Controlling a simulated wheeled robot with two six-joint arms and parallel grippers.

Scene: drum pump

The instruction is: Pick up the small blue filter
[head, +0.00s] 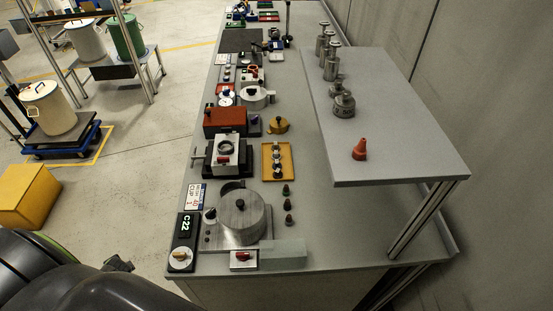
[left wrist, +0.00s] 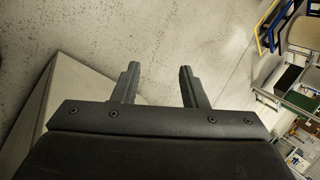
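I cannot clearly pick out the small blue filter. A small dark blue round piece (head: 255,119) shows beside the red-brown box on the bench in the head view, but it is too small to identify. My right gripper is not in view.
A yellow box (head: 27,195) stands on the floor.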

